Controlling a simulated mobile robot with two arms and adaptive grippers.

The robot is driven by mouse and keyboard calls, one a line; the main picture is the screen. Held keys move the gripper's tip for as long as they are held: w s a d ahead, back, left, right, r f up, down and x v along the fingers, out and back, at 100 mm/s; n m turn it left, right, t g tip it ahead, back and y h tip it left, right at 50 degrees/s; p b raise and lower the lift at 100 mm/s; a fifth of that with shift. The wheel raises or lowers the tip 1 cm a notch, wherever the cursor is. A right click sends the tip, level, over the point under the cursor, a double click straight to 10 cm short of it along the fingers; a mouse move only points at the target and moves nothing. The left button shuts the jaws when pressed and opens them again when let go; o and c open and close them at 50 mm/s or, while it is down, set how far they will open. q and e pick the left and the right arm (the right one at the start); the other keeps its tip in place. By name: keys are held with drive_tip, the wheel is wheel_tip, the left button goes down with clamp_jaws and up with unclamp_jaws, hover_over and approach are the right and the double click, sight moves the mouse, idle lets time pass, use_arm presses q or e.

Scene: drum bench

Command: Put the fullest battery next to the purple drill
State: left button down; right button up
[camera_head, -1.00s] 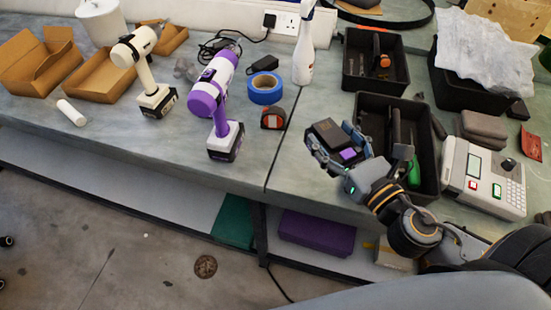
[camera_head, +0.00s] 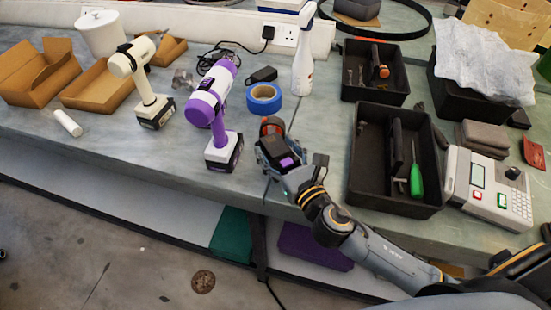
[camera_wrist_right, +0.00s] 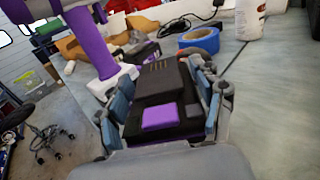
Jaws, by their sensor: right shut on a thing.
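The purple and white drill (camera_head: 211,112) stands upright on the bench, left of my right gripper; its handle also shows in the right wrist view (camera_wrist_right: 91,42). My right gripper (camera_head: 276,155) is shut on a black battery (camera_wrist_right: 165,97) with a purple patch, its fingers on either side. The battery also shows in the head view (camera_head: 280,146). The gripper is near the bench's front edge, just right of the drill's base, with a gap between. I cannot tell whether the battery touches the bench. My left gripper is not in view.
Blue tape (camera_head: 264,98) and a tape measure (camera_head: 271,126) lie just behind the gripper. A cream drill (camera_head: 143,84) stands at left. Black trays (camera_head: 431,205) and a keypad device (camera_head: 487,188) are at right. Bare bench lies in front of the cream drill.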

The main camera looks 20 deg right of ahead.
sight(276, 158)
drive_tip(key=shift+w+a+f+b, duration=0.1)
drive_tip(key=shift+f+b, duration=0.2)
drive_tip(key=shift+f, duration=0.6)
drive_tip(key=shift+w+a+f+b, duration=0.1)
drive_tip(key=shift+f+b, duration=0.15)
drive_tip(key=shift+f, duration=0.6)
drive_tip(key=o, duration=1.6)
drive_tip(key=shift+f, duration=0.15)
drive_tip(key=shift+c, duration=0.2)
drive_tip(key=s+b, duration=0.1)
drive_tip(key=s, duration=0.2)
drive_tip(key=s+d+b, duration=0.1)
drive_tip(key=s, duration=0.3)
drive_tip(key=s+d+b, duration=0.1)
drive_tip(key=s, duration=0.2)
drive_tip(key=shift+s, duration=0.35)
drive_tip(key=shift+s+d, duration=0.15)
drive_tip(key=shift+s, duration=0.45)
